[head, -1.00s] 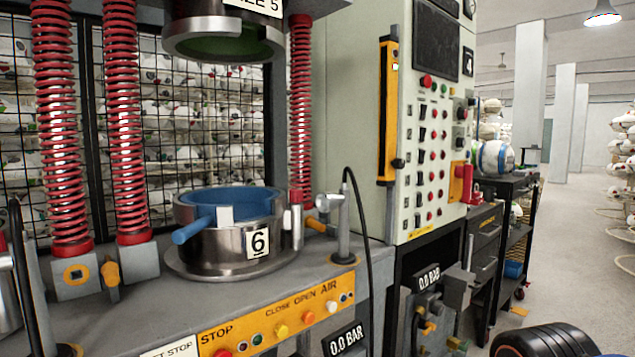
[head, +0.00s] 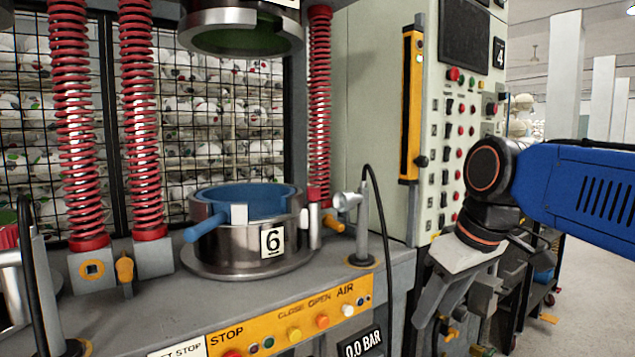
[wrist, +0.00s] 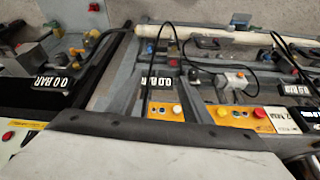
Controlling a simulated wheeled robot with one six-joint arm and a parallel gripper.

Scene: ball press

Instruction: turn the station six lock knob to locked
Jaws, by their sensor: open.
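In the head view, station six is a round metal mould (head: 245,243) with a blue lining and a "6" plate. An orange knob (head: 334,222) stands at its right side, and another orange knob (head: 125,270) stands on the deck to its left. I cannot tell which is the lock knob, or its setting. My gripper (head: 450,298) hangs at the right of the press, in front of the control cabinet, its fingers pointing down and open, with nothing seen in them. It is apart from both knobs. The wrist view shows my gripper's pale body along the bottom; the fingertips are hidden there.
A hose post (head: 361,230) with a black cable stands between the mould and my gripper. Red springs (head: 75,130) rise at the left. A yellow button strip (head: 290,325) runs along the front. The wrist view shows button panels (wrist: 160,110) and pressure displays.

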